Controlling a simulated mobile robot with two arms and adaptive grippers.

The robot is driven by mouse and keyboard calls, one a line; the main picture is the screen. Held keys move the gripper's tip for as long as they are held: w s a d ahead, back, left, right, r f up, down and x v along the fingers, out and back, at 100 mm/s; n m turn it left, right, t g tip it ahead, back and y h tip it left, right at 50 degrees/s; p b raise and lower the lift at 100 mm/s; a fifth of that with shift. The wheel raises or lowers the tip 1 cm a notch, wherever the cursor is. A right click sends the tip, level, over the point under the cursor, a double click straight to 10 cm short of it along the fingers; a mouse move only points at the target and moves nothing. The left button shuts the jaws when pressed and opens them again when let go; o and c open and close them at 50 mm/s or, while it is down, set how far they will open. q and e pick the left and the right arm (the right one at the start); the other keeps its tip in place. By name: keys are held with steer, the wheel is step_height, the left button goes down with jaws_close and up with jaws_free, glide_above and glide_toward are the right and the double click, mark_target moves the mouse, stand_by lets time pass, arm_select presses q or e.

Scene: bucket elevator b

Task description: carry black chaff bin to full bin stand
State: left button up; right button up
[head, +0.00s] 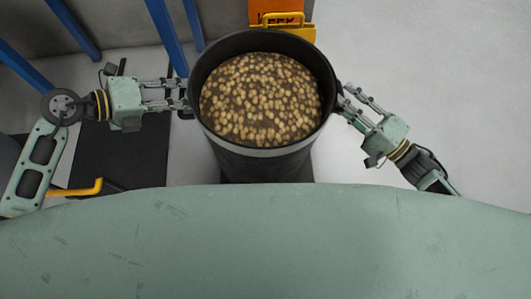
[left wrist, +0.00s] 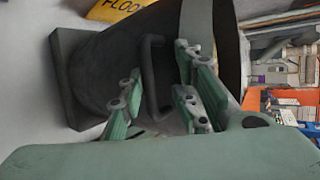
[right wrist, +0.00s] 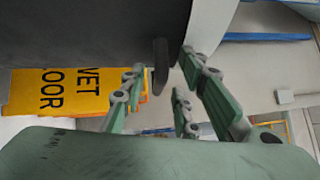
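The black chaff bin (head: 265,150) stands upright in front of me, filled near its rim with tan lumps. A dark square base shows under it in the left wrist view (left wrist: 65,80). My left gripper (head: 182,95) is at the bin's left side, fingers open, with a black side handle (left wrist: 152,75) between them. My right gripper (head: 347,95) is at the right side, fingers open, with the other handle (right wrist: 160,65) between them. Neither gripper visibly clamps its handle; exact contact is hard to tell. I cannot identify the full bin stand.
A yellow wet floor sign (right wrist: 55,90) stands behind the bin; its top also shows in the head view (head: 285,20). Blue posts (head: 167,35) rise at the back left. A black mat or plate (head: 120,160) lies at left near a yellow bar (head: 85,188). The right floor is clear.

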steer(key=shift+d, duration=0.1)
arm_select(q)
steer(key=v, duration=1.2)
arm_select(e)
steer(key=v, duration=1.2)
